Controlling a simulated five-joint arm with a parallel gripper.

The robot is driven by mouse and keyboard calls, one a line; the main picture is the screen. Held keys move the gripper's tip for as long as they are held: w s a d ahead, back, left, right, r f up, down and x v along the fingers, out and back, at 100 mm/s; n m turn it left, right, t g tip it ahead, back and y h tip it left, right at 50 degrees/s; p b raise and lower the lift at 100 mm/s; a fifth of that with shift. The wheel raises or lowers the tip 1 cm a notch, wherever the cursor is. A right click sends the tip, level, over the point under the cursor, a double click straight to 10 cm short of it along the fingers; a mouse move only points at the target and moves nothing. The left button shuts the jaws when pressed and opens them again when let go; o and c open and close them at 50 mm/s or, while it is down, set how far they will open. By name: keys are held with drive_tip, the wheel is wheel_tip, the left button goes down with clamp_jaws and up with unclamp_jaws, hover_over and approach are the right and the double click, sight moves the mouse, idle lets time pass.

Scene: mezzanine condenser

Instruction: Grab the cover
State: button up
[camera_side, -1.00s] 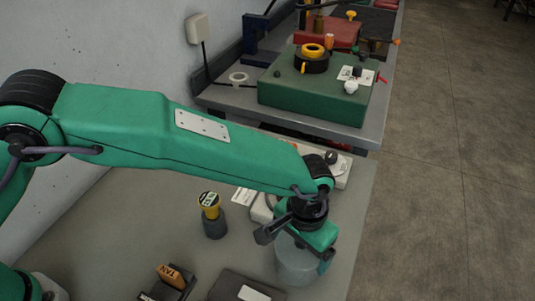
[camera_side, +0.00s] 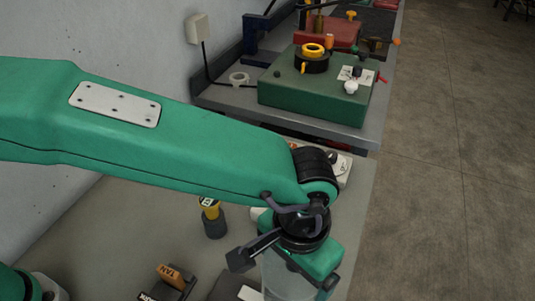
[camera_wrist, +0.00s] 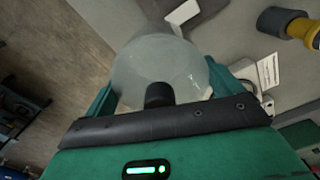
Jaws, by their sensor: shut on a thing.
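The cover (camera_side: 279,279) is a clear, frosted, round vessel under my gripper at the bottom of the side view, its lower part cut off by the picture edge. In the wrist view the cover (camera_wrist: 140,68) fills the space between the two green fingers, with a black knob (camera_wrist: 159,95) towards me. My gripper (camera_side: 308,266) is shut on the cover, and its fingers (camera_wrist: 163,90) lie on either side of it. Whether the cover touches the bench is hidden.
A yellow-capped dark cylinder (camera_side: 213,220) stands left of my gripper on the grey bench (camera_side: 120,245). A holder with an orange tag (camera_side: 171,277) is at bottom left. A green box (camera_side: 312,95) with knobs sits on the back bench. Open floor lies right.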

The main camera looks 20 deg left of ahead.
drive_tip(key=shift+s+d+r, duration=0.1)
drive_tip(key=shift+s+r, duration=0.3)
drive_tip(key=shift+s, duration=0.2)
drive_tip(key=shift+s+d+r, duration=0.1)
drive_tip(key=shift+s+r, duration=0.25)
drive_tip(key=shift+s, duration=0.25)
